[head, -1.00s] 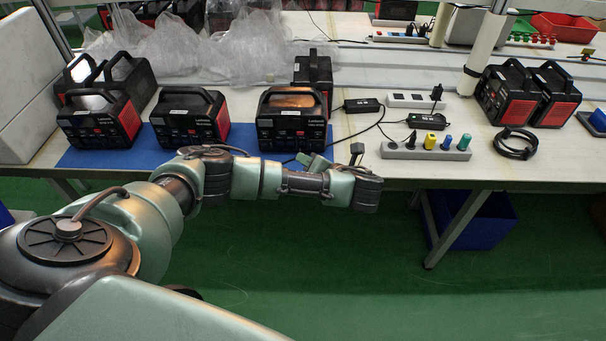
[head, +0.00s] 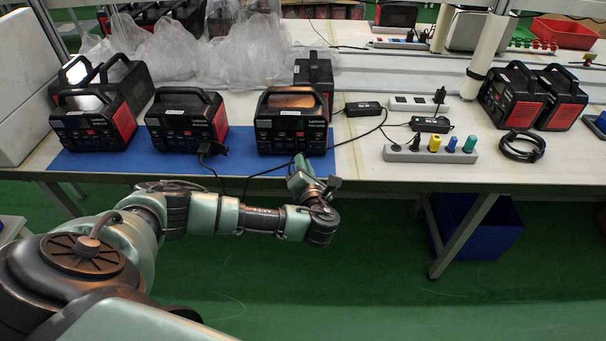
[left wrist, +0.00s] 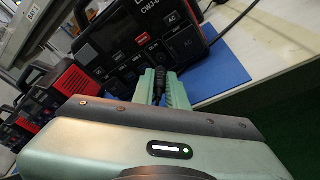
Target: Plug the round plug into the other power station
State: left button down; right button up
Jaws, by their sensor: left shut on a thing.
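My left gripper (head: 303,168) is just in front of the right station, over the table edge. The right station's front (left wrist: 185,40) is beyond the fingertips. My right gripper is not in view.
Two black adapters lie at the right; the nearer one (head: 430,124) shows a green light. A grey power strip (head: 400,154) holds several plugs. A coiled black cable (head: 521,147) lies beside it. More stations stand at the far left and right.

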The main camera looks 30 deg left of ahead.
pick_arm(q)
jog(key=shift+b+x, duration=0.75)
jog(key=shift+x, duration=0.3)
jog(key=shift+w+d+r, duration=0.1)
jog(key=shift+d+r, duration=0.05)
jog(key=shift+r, duration=0.1)
jog(key=shift+p, duration=0.3)
jog(key=shift+r+p, duration=0.1)
jog(key=shift+p, duration=0.4)
jog(key=shift+w+p, duration=0.1)
jog(key=shift+p, duration=0.45)
jog(key=shift+w, duration=0.1)
